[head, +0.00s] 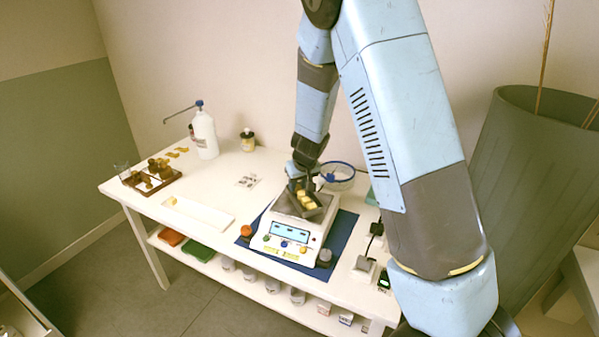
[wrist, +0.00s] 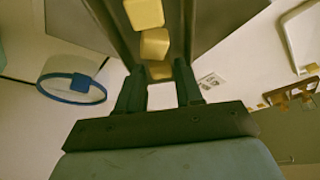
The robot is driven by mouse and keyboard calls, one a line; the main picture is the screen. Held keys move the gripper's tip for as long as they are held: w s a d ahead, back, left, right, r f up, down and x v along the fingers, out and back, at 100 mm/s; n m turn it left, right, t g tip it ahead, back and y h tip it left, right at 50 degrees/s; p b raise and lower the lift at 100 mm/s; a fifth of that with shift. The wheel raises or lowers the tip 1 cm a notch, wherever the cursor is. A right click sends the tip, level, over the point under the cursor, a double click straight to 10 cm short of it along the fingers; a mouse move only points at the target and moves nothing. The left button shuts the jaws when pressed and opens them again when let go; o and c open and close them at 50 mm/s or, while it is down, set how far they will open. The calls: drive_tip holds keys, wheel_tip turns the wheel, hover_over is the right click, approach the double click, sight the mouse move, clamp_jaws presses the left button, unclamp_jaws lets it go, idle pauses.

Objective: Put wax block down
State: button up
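Several yellow wax blocks (head: 307,201) show in a dark grey tray (head: 321,213) on the white scale (head: 277,236). My gripper (head: 299,186) points down at the tray's far end. In the wrist view, my gripper (wrist: 160,66) has its two fingers apart, with a wax block (wrist: 160,71) between their tips. Whether the fingers touch it cannot be made out. Two more wax blocks, a middle one (wrist: 154,44) and an upper one (wrist: 144,12), are in line with it, with the tray's wall (wrist: 218,22) beside them.
A blue-rimmed glass bowl (head: 341,178) stands close behind the scale; it also shows in the wrist view (wrist: 72,98). A blue mat (head: 343,231) lies under the scale. A white tray (head: 197,216) lies left.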

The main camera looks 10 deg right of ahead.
drive_tip(key=s+d+r+m+y, duration=0.1)
drive_tip(key=s+d+r, duration=0.4)
drive_tip(key=s+r, duration=0.65)
drive_tip(key=s+d+r+m+y, duration=0.1)
drive_tip(key=s+d+r, duration=0.55)
drive_tip(key=r, duration=0.75)
drive_tip(key=s+d+r+h, duration=0.1)
drive_tip(key=s+r, duration=0.1)
drive_tip(key=s, duration=0.6)
drive_tip(key=s+d+r+m+t+h, duration=0.1)
drive_tip(key=s+r+h, duration=0.1)
drive_tip(key=s, duration=0.7)
drive_tip(key=shift+d+r, duration=0.2)
drive_tip(key=shift+d, duration=0.2)
drive_tip(key=shift+s, duration=0.2)
idle(1.3)
